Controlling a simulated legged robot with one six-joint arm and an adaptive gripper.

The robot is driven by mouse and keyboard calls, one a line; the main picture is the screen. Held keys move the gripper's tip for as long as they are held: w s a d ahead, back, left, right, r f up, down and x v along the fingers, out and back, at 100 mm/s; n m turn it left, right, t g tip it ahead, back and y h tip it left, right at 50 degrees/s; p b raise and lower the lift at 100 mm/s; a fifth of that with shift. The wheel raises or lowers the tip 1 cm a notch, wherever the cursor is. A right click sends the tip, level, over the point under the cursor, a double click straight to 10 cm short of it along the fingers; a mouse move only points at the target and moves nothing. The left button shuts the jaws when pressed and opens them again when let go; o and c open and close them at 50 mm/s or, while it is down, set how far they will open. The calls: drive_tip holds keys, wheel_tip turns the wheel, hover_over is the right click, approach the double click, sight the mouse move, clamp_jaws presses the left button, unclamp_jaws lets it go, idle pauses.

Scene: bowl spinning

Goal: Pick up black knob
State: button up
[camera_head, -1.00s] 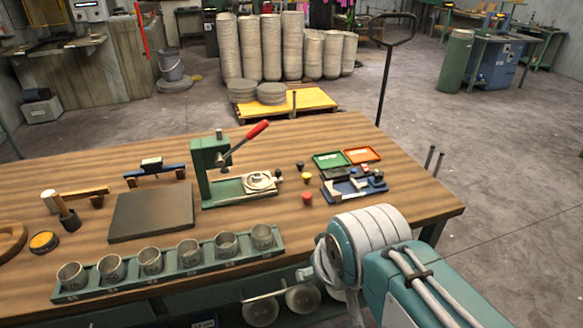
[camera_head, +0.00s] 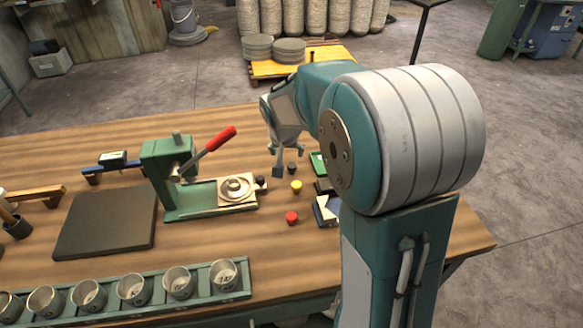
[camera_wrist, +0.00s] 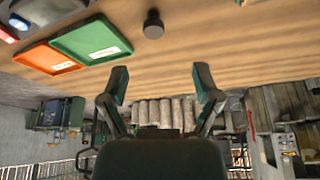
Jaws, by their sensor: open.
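The black knob (camera_head: 292,168) stands on the wooden table, right of the green press. It is small and dark, and it also shows at the top middle of the wrist view (camera_wrist: 153,24). My gripper (camera_head: 287,161) is right by the knob in the head view, partly behind it. In the wrist view my gripper (camera_wrist: 160,80) has its two fingers spread wide with nothing between them. The knob lies above and apart from the fingertips there. The exact height of the fingers over the table is hard to tell.
A yellow knob (camera_head: 296,187) and a red knob (camera_head: 291,217) stand nearer. The green press (camera_head: 168,172) with a red-handled lever is at left. A green tray (camera_wrist: 92,40) and an orange tray (camera_wrist: 45,58) lie beside the black knob. My arm hides the table's right part.

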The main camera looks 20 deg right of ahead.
sight(292, 165)
drive_tip(key=x, duration=0.5)
drive_tip(key=shift+a, duration=0.15)
drive_tip(key=f, duration=0.1)
drive_tip(key=w+d+f, duration=0.1)
drive_tip(key=f, duration=0.1)
drive_tip(key=d+f, duration=0.1)
drive_tip(key=shift+w+d+f, duration=0.15)
drive_tip(key=shift+w+f, duration=0.25)
drive_tip(key=shift+f, duration=0.2)
drive_tip(key=shift+c, duration=0.3)
drive_tip(key=c, duration=0.9)
